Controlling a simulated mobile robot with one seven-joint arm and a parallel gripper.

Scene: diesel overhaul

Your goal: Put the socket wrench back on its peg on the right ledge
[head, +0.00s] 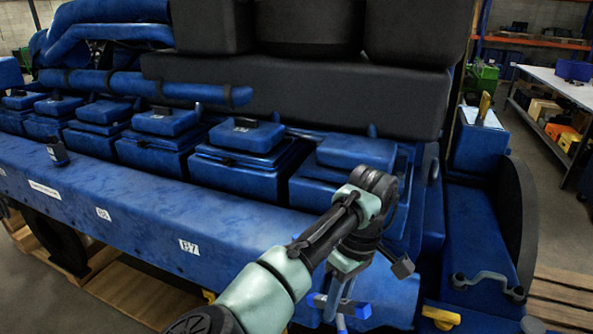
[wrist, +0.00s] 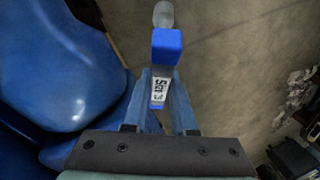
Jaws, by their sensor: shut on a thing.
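The socket wrench (wrist: 166,48) is between my gripper's fingers (wrist: 162,80) in the wrist view. It has a blue block, a pale rounded end beyond it, and a white label facing the camera. My gripper is shut on it. In the head view my gripper (head: 340,305) hangs low in front of the engine's right end, with blue pieces beside it; I cannot tell which of these belong to the wrench. The right ledge (head: 478,235) is blue, to the right of my gripper. I cannot clearly make out the peg.
A grey bent bar (head: 482,279) lies on the right ledge. A yellow piece (head: 440,317) is near the ledge's front. The blue engine with its covers (head: 247,135) fills the left and middle. A white bench (head: 560,85) stands at the back right, with open floor before it.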

